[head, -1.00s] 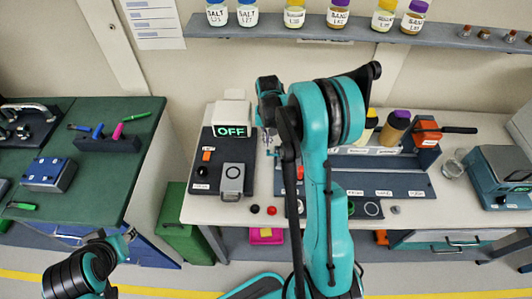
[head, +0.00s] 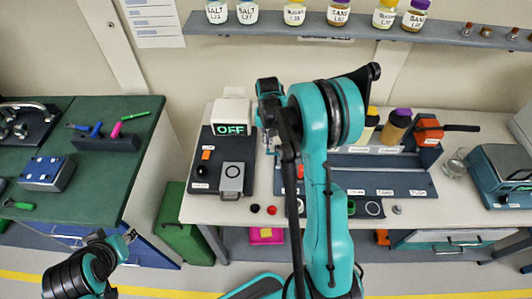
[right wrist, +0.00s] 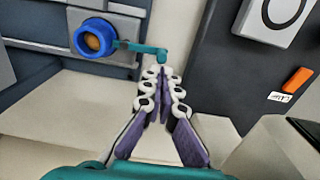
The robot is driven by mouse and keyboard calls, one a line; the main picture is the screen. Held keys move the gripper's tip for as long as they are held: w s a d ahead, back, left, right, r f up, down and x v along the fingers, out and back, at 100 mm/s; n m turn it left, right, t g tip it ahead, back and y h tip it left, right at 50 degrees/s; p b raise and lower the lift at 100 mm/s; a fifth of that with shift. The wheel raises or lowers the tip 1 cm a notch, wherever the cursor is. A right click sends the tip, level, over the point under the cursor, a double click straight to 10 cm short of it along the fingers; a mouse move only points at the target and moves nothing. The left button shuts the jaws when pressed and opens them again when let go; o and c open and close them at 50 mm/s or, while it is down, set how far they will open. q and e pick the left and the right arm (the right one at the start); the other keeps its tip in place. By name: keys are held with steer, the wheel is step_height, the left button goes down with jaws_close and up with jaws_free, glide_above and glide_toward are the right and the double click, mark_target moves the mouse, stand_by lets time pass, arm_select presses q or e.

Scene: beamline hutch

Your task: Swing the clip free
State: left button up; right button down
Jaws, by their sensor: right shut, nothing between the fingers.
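In the right wrist view, a teal lever (right wrist: 145,48), which looks like the clip, reaches right from a blue ring (right wrist: 88,38) with an orange-brown centre. The ring sits on a grey block. My right gripper (right wrist: 163,72) is shut and empty, with its fingertips just below the lever's free end. Whether they touch it I cannot tell. In the head view my right gripper (head: 268,140) shows only in part beside my teal arm, which hides the clip.
A dark panel with a lit OFF sign (head: 231,130) and a grey latch box (head: 232,178) stands just left of my right arm. Bottles stand on the shelf (head: 450,38) above. A blue box (head: 45,174) sits on the green bench at left.

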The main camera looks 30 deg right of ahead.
steer(key=shift+f+b, duration=0.75)
steer(key=shift+f, duration=0.25)
stand_by(0.4)
steer(key=shift+s+a, duration=0.55)
